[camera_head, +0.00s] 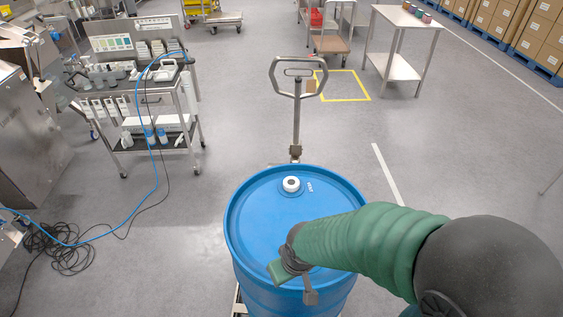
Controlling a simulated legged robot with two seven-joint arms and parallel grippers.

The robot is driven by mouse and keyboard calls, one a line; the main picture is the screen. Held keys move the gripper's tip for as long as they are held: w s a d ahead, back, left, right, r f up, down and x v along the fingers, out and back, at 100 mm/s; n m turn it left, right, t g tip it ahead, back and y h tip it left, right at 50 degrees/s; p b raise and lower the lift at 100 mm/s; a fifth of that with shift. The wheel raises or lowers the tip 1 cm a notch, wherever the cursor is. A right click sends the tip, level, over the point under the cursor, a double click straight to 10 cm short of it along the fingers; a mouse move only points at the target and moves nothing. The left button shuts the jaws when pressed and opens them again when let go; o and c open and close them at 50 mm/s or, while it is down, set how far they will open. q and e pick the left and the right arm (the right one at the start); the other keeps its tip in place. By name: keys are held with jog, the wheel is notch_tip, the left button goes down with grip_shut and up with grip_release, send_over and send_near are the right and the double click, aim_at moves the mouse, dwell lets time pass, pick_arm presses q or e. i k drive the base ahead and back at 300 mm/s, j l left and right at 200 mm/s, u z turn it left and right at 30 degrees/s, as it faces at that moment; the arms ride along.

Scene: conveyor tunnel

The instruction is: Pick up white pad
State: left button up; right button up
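A small white round piece (291,184) with a dark centre sits on the far part of the lid of a blue drum (247,218). It is the only white pad-like thing I see on the drum; I cannot tell for sure that it is the white pad. My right gripper (296,285) reaches in from the right on a green-sleeved arm and hangs over the near part of the lid. Its two fingers are spread apart with nothing seen between them. The white piece lies beyond the gripper, apart from it. My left gripper is out of view.
A pallet jack handle (297,110) rises just behind the drum. A steel cart (155,130) with bottles and a blue hose stands at left, with black cables (65,250) on the floor. A steel table (403,67) stands at back right. Floor beside the drum is mostly clear.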

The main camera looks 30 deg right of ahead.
aim_at(135, 75)
jog(key=j+u, duration=0.75)
jog(key=i+j+u, duration=0.1)
jog(key=u, duration=0.3)
jog(key=i+j, duration=0.5)
jog(key=j, duration=0.15)
jog(key=i+j, duration=0.55)
jog(key=i+l+z, duration=0.1)
jog(key=i+z, duration=0.2)
jog(key=z, duration=0.15)
jog(key=i+z, duration=0.3)
jog(key=z, duration=0.15)
jog(key=i+j+z, duration=0.15)
jog(key=z, duration=0.35)
jog(key=i+l+z, duration=0.15)
jog(key=i+z, duration=0.15)
jog(key=i, duration=0.65)
jog(key=i+j+z, duration=0.1)
jog(key=i+z, duration=0.2)
jog(key=i, duration=0.7)
